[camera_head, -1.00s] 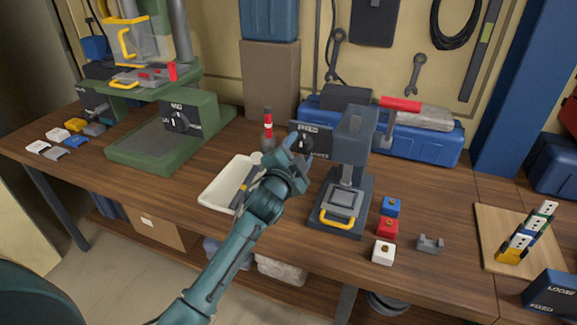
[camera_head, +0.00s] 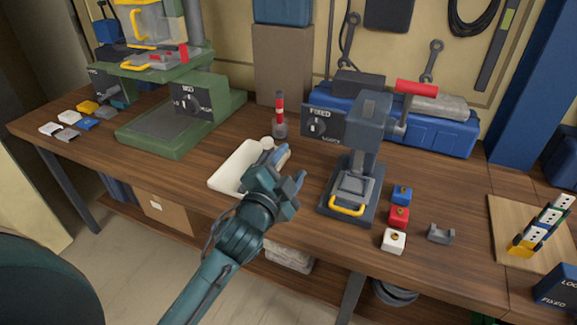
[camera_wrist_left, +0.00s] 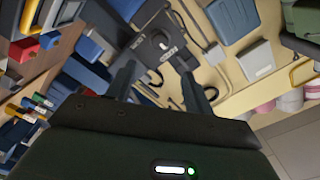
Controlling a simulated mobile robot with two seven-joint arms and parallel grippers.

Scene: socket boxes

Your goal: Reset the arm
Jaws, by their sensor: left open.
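My left arm comes in from the bottom of the head view. Its gripper (camera_head: 285,172) is above the table, in front of the white tray (camera_head: 226,176) and left of the small press (camera_head: 352,185). The fingers are apart, and nothing shows between them. In the left wrist view the two fingers (camera_wrist_left: 160,82) also stand apart, with the press's dial panel beyond them. The gripper hides part of the tray. My right gripper is in neither view.
A white block (camera_head: 393,241), a red block (camera_head: 399,217), a blue block (camera_head: 402,195) and a grey bracket (camera_head: 440,234) stand right of the press. A green press (camera_head: 170,125) is at the left. The front left tabletop is mostly clear.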

